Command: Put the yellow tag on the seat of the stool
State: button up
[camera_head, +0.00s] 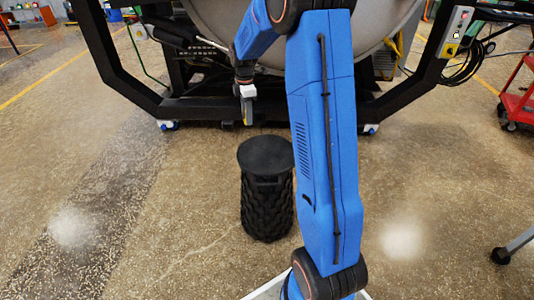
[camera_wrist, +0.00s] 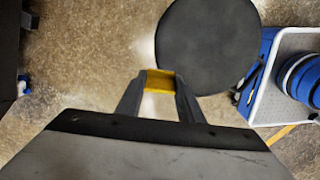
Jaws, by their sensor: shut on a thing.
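The yellow tag (camera_wrist: 159,81) is held between the two fingertips of my gripper (camera_wrist: 159,84) in the wrist view. My gripper also shows in the head view (camera_head: 248,112), pointing down beyond the stool and slightly to its left. The stool is black with a patterned round body (camera_head: 266,207) and a flat round seat (camera_head: 266,154). In the wrist view the seat (camera_wrist: 208,42) lies below the gripper, mostly up and to the right of the fingertips. The seat looks bare.
A black furnace frame (camera_head: 235,110) stands behind the stool, close to my gripper in the picture. A red cart (camera_head: 518,100) is at the far right. Open speckled floor (camera_head: 150,210) surrounds the stool.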

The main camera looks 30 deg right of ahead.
aim_at(267, 153)
jog(key=s+d+n, duration=0.3)
jog(key=s+n, duration=0.4)
jog(key=s, duration=0.4)
jog(key=f, duration=0.9)
jog(key=shift+s+a+f, duration=0.2)
jog(key=shift+s+a, duration=0.05)
jog(key=shift+f, duration=0.1)
jog(key=o, duration=1)
